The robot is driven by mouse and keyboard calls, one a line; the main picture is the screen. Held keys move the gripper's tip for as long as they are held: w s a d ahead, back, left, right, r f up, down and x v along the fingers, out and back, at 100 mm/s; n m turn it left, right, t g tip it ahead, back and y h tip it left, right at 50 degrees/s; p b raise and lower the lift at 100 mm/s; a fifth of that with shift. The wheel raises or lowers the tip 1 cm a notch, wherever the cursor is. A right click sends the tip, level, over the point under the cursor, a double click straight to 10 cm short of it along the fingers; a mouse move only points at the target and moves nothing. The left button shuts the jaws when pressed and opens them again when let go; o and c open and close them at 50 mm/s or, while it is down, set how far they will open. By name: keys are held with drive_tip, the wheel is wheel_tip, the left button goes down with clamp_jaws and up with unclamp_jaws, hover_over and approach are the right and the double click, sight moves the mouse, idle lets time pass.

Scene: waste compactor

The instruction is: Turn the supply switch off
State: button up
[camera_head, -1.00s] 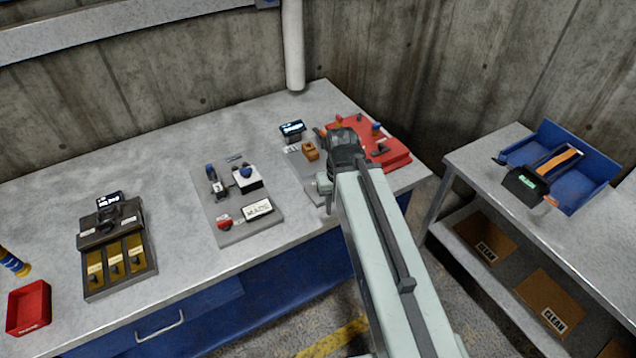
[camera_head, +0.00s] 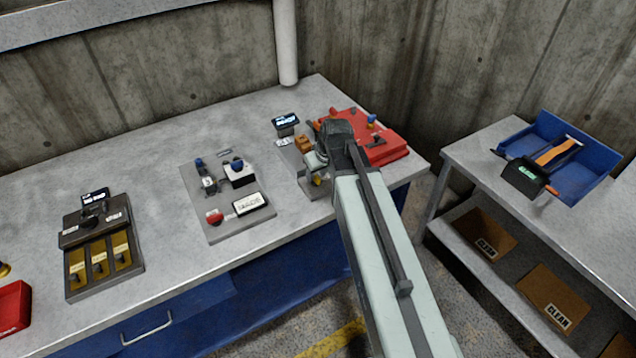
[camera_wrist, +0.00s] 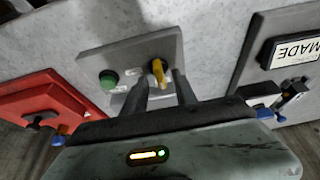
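A yellow rotary knob (camera_wrist: 158,71), likely the supply switch, sits on a grey plate (camera_wrist: 92,54) in the wrist view. A green round button (camera_wrist: 108,79) is left of it on the same plate. My gripper (camera_wrist: 160,84) is open, with its two dark fingers apart. The knob shows between and just beyond the fingertips; I cannot tell whether they touch it. In the head view the yellow knob (camera_head: 317,180) shows at the bench's front right, beside my arm. My gripper's fingers are hidden there.
A red box (camera_head: 362,138) lies behind my arm. A side table with a blue tray (camera_head: 580,179) is at the right.

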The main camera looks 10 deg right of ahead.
drive_tip(key=shift+w+f, duration=0.2)
drive_tip(key=shift+f, duration=0.35)
drive_tip(key=shift+r, duration=0.15)
clamp_jaws()
drive_tip(key=shift+s+a+m, duration=0.1)
drive_tip(key=shift+m, duration=0.3)
drive_tip(key=m+h, duration=0.1)
drive_tip(key=m, duration=0.2)
drive_tip(key=shift+a, duration=0.1)
drive_tip(key=m+h, duration=0.1)
drive_tip(key=m, duration=0.1)
drive_tip(key=m+h, duration=0.1)
drive_tip(key=m, duration=0.2)
drive_tip(key=shift+a+h, duration=0.15)
drive_tip(key=shift+h, duration=0.15)
drive_tip(key=m, duration=0.1)
drive_tip(key=m+g, duration=0.1)
drive_tip(key=m, duration=0.1)
drive_tip(key=m+h, duration=0.1)
drive_tip(key=shift+w+a+m+g, duration=0.1)
drive_tip(key=shift+w+m+g, duration=0.2)
drive_tip(key=shift+m, duration=0.1)
drive_tip(key=m+g+h, duration=0.1)
drive_tip(key=m, duration=0.3)
drive_tip(key=shift+m, duration=0.3)
